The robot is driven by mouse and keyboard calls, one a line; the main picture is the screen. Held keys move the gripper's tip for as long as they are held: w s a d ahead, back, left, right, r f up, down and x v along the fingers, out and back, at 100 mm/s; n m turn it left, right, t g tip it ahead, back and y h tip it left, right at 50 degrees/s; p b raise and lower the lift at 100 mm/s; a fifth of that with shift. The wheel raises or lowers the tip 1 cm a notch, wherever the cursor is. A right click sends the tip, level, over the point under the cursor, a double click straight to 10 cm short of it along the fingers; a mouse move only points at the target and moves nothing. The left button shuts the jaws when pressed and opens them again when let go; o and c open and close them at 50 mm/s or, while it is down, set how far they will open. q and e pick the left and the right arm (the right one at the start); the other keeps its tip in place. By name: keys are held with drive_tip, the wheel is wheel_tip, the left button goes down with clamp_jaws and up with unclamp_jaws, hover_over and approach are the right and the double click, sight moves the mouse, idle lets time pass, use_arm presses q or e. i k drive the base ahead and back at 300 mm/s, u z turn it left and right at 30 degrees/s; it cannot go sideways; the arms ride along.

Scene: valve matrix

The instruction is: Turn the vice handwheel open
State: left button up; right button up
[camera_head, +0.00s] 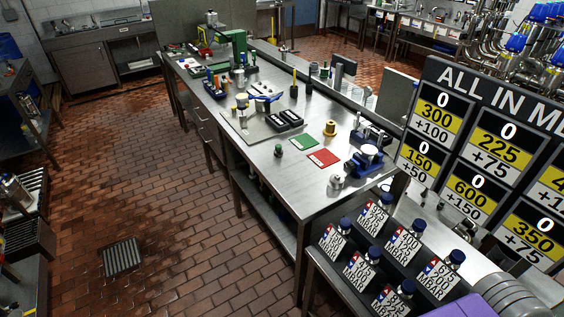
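The metal workbench (262,165) runs from the upper left to the centre right. A blue device with a pale round top (368,153) sits near its right end; it may be the vice, but I cannot make out a handwheel for certain. Another blue-and-dark device (371,133) stands just behind it. A blue-and-white tool (264,92) lies on a grey plate mid-bench. A green press (238,45) stands toward the far end. Neither of my grippers is in view.
Several blue-capped bottles or valves with pressure labels (373,218) stand on a rack at lower right, beside a large black score board (490,150). Red (323,158) and green (301,141) cards lie on the bench. The brick floor (170,230) left of the bench is open, with a drain grate (122,257).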

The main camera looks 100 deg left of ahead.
sight(349, 167)
drive_tip(key=u, duration=2.15)
